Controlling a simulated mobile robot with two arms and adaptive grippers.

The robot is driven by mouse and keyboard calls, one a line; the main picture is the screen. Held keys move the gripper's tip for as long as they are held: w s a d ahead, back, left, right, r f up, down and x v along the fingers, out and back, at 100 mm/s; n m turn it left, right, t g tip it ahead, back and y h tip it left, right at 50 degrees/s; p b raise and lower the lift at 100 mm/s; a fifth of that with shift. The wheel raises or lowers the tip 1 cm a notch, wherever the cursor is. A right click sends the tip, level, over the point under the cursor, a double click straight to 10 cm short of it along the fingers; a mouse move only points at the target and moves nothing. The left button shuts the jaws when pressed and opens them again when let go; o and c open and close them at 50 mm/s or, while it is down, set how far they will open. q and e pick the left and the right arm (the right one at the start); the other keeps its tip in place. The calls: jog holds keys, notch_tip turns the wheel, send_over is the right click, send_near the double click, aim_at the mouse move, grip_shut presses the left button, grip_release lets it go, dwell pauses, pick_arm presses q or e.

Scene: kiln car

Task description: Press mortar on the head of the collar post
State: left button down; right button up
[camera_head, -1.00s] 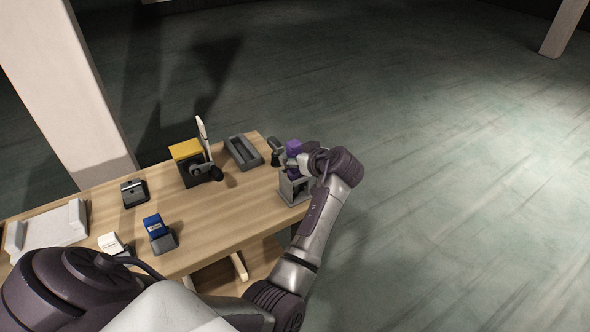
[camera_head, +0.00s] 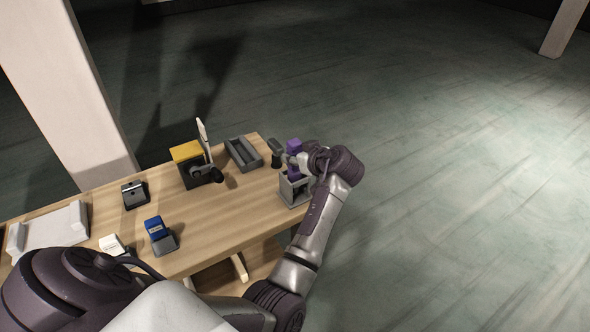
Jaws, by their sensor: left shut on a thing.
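My left gripper (camera_head: 284,158) is at the right end of the wooden table, its arm reaching in from the bottom left. It is shut on a purple piece (camera_head: 294,146), whose top shows above the fingers. More purple shows lower down, just above or inside a grey open-fronted holder (camera_head: 294,192) at the table's right edge. I cannot tell whether the piece touches the holder. My gripper and wrist hide part of both. I cannot make out the collar post's head or any mortar for certain. My right gripper is not in view.
The wooden table (camera_head: 225,212) also bears a grey tray (camera_head: 243,153), a yellow-topped dark box (camera_head: 187,151) with an upright white piece, a small black box (camera_head: 134,194), a blue block on a grey stand (camera_head: 165,244) and a white tray (camera_head: 48,229). The table's middle is clear.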

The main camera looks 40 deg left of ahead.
aim_at(294, 141)
pick_arm(q)
jog(key=shift+r, duration=0.55)
jog(key=shift+r+p, duration=0.1)
jog(key=shift+p, duration=0.2)
jog(key=shift+r+p, duration=1.3)
jog(key=shift+r, duration=0.55)
jog(key=shift+r+p, duration=0.35)
jog(key=shift+r, duration=0.25)
jog(key=shift+r+p, duration=1.7)
jog(key=shift+r, duration=0.75)
